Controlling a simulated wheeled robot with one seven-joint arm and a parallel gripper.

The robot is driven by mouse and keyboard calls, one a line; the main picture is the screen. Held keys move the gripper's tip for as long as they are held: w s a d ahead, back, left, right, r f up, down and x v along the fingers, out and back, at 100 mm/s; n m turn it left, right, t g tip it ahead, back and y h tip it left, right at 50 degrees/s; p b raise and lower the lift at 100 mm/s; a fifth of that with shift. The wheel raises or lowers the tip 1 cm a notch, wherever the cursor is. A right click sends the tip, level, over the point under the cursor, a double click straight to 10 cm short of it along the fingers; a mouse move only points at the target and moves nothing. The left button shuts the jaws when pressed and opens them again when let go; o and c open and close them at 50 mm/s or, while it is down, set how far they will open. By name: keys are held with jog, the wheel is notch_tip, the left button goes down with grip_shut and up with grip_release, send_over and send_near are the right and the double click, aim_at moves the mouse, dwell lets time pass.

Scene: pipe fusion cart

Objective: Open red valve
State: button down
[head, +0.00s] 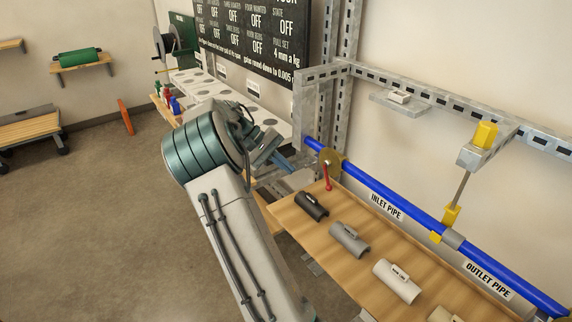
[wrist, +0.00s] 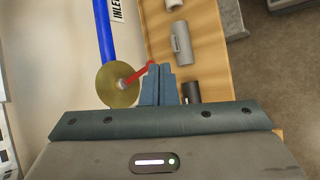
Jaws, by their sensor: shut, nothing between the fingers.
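The red valve has a red lever handle (head: 327,178) on a round brass disc (head: 331,158) at the left end of the blue inlet pipe (head: 377,191). In the head view the lever hangs down from the disc. In the wrist view the lever (wrist: 137,75) runs from the disc (wrist: 112,90) up and right to the fingertips. My gripper (wrist: 158,68) is shut with nothing held. Its fingertips are beside the lever's free end; I cannot tell whether they touch. In the head view my gripper (head: 285,163) is left of the valve, partly hidden by my arm.
A wooden shelf (head: 345,205) below the pipe holds several half-round pieces, the dark one (head: 312,206) nearest the valve. A metal frame post (head: 303,110) stands behind the gripper. A yellow-handled part (head: 447,218) sits farther right along the pipe. Open floor lies left.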

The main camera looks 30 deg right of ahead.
jog(key=s+a+r+n+t+y, duration=0.1)
jog(key=s+a+t, duration=0.4)
jog(key=s+a, duration=0.7)
jog(key=s+a+r+n+t+y, duration=0.2)
jog(key=s+a+t+y, duration=0.3)
jog(key=s+a, duration=0.7)
jog(key=shift+s+a+r+y, duration=0.2)
jog(key=shift+s+r+y, duration=0.15)
jog(key=shift+r+y, duration=0.15)
jog(key=shift+a+n, duration=0.3)
